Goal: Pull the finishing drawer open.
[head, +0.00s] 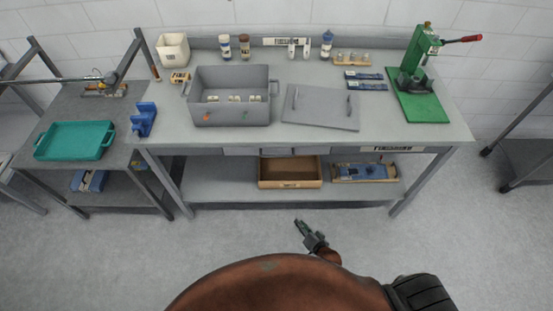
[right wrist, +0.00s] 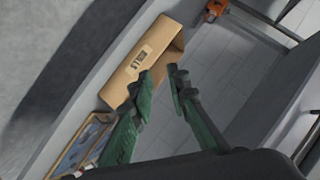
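A row of shut drawer fronts (head: 241,151) sits under the front edge of the grey workbench (head: 220,140) in the head view. No legible name shows on them, so I cannot tell which one is the finishing drawer. A pale label (head: 392,149) with dark lettering, too small to read surely, is on the bench's front edge at the right. My right gripper (head: 302,226) is in front of the bench, apart from the drawers. In the right wrist view, its green fingers (right wrist: 160,88) are spread with nothing between them. My left gripper is not in view.
A brown open box (head: 290,184) and a tray with blue parts (head: 364,179) stand on the bench's lower shelf. A grey bin (head: 232,116), a lid (head: 320,120) and a green press (head: 418,80) are on top. The floor (head: 220,235) before the bench is clear.

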